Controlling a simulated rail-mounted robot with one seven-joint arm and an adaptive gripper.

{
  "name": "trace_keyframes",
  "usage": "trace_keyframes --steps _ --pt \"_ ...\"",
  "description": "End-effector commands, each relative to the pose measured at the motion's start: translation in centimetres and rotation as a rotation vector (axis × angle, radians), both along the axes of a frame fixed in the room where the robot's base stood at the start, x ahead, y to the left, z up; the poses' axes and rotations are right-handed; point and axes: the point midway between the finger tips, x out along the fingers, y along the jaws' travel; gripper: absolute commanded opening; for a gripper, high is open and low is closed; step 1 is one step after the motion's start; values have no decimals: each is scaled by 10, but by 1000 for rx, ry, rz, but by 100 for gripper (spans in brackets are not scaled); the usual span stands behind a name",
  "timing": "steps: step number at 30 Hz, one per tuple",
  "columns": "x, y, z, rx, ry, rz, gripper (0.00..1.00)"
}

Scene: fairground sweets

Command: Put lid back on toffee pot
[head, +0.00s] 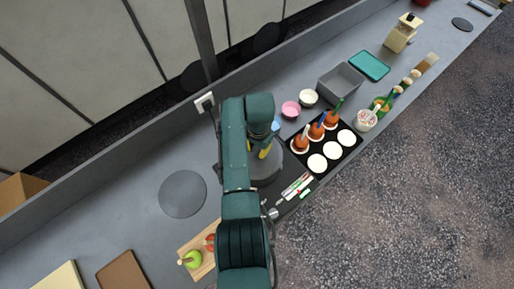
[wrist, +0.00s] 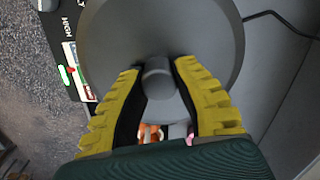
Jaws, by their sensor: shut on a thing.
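In the wrist view, a round grey lid (wrist: 112,32) fills the upper middle, with a short dark knob (wrist: 158,82) at its centre. The two yellow, ridged fingers of my gripper (wrist: 158,80) are shut on the knob from both sides. In the head view, my gripper (head: 264,152) is over the black hob, and the grey lid (head: 268,172) shows just below it. My arm hides part of this area. The toffee pot is not clearly seen; I cannot tell whether the lid touches it.
A grey disc (head: 183,194) lies left on open counter. A board (head: 199,266) holds apples.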

Motion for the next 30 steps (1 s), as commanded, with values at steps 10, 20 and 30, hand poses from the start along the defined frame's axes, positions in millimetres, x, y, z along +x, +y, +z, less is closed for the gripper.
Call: trace_keyframes --steps 10,20,30 --pt "0 0 0 -1 -1 0 0" --pt "0 0 0 0 0 0 53" --pt "0 0 -1 1 1 0 82"
